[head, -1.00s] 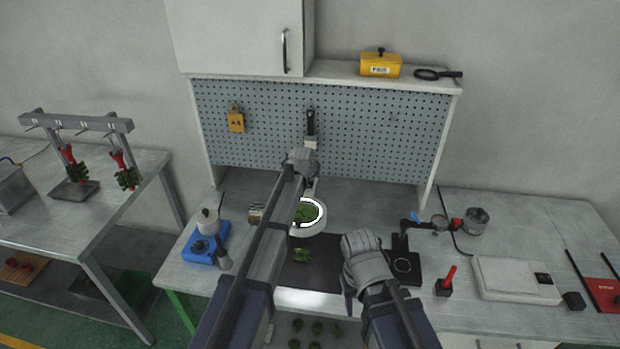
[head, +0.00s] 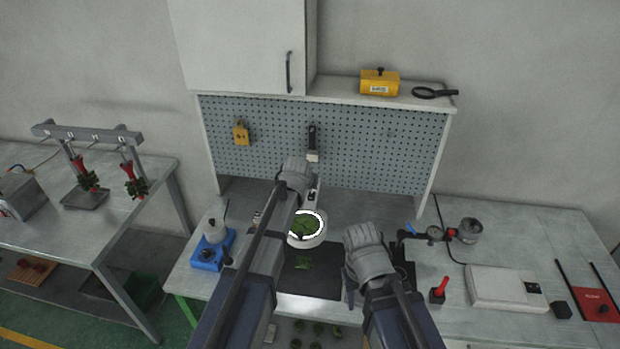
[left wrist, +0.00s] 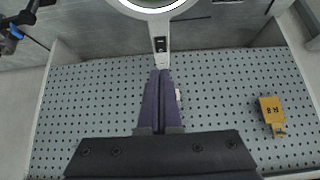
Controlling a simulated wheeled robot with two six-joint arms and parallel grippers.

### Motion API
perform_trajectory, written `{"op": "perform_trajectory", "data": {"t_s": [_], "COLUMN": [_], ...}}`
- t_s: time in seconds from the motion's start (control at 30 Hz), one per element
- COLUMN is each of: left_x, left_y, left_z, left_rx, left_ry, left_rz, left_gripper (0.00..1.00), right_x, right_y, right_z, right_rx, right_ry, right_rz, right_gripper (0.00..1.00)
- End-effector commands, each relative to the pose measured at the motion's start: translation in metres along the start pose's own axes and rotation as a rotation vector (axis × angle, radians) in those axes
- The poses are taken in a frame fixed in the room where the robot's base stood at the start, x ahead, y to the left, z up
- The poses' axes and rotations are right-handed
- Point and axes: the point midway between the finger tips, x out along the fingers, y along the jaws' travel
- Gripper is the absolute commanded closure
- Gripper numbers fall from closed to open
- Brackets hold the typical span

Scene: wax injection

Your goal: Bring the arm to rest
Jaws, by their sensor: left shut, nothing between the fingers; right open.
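My left arm reaches from the bottom over the bench. Its gripper (left wrist: 160,90) shows in the left wrist view with its two purple fingers together and nothing between them. In the head view my left wrist is in front of the pegboard's lower part, beside the white ring magnifier (head: 308,241), and its fingers are mostly hidden. My right gripper (head: 350,290) is low over the bench, at the right edge of the dark mat (head: 318,283). It is open, its fingers partly hidden by the wrist, and I see nothing held.
The pegboard (head: 375,140) stands behind, with a yellow tag (head: 240,133). Right are a red-handled tool (head: 440,290) and a white box (head: 497,288). Green pieces (head: 304,263) lie on the mat.

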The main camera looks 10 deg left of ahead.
Motion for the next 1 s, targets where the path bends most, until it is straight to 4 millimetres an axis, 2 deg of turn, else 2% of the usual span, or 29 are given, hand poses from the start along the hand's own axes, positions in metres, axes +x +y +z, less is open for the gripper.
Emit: {"op": "perform_trajectory", "data": {"t_s": [0.03, 0.13, 0.57, 0.67, 0.77, 0.87, 0.9, 1.0], "left_x": [-0.01, -0.014, -0.012, -0.012, -0.013, -0.018, -0.022, -0.035], "left_y": [0.0, 0.0, 0.0, 0.004, 0.018, 0.037, 0.044, 0.059], "left_z": [0.002, 0.004, 0.004, 0.015, 0.053, 0.116, 0.144, 0.211], "left_rx": [0.0, 0.0, 0.0, 0.007, 0.035, 0.084, 0.107, 0.167], "left_ry": [0.0, 0.0, 0.0, -0.016, -0.078, -0.191, -0.243, -0.373], "left_rz": [0.0, 0.0, 0.0, 0.002, 0.009, 0.017, 0.019, 0.021], "left_gripper": [1.0, 1.0, 1.0, 1.0, 1.0, 1.0, 1.0, 1.0], "right_x": [-0.006, -0.008, -0.007, -0.002, 0.013, 0.036, 0.045, 0.066], "right_y": [0.001, 0.001, 0.001, 0.0, -0.001, -0.003, -0.004, -0.006], "right_z": [0.0, 0.001, 0.0, 0.0, -0.001, -0.002, -0.003, -0.004], "right_rx": [0.001, 0.001, 0.001, 0.001, -0.001, -0.003, -0.004, -0.006], "right_ry": [0.0, 0.0, 0.0, 0.0, 0.0, 0.0, 0.0, 0.0], "right_rz": [0.0, 0.0, 0.0, 0.0, 0.0, 0.001, 0.001, 0.002], "right_gripper": [0.5, 0.5, 0.5, 0.5, 0.5, 0.5, 0.5, 0.5]}}
